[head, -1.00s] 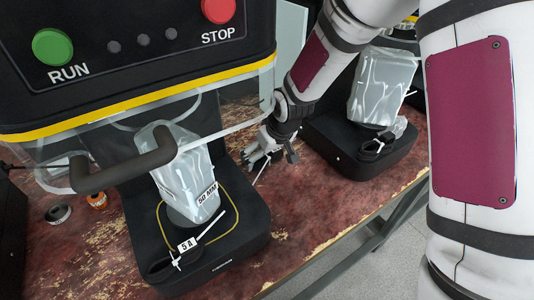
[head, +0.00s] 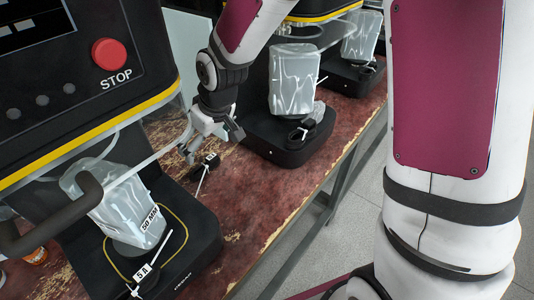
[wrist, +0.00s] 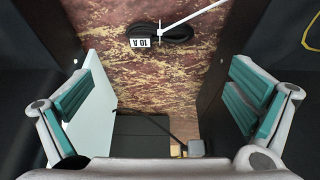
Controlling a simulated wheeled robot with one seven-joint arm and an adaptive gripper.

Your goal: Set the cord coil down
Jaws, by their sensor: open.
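A black cord coil (wrist: 178,33) with a white "10 A" tag and a white tie lies on the worn red bench top in the wrist view. In the head view the coil (head: 209,161) shows just below my gripper (head: 213,145), between two machines. My gripper's teal-padded fingers (wrist: 165,75) are wide apart with nothing between them. The coil lies beyond the fingertips and looks apart from them.
A machine with a STOP button and black base (head: 190,245) stands at left, with a "5 A" coil on it. Another machine base (head: 290,140) with a dark coil is close on the right. The bench top (head: 245,190) between them is mostly bare.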

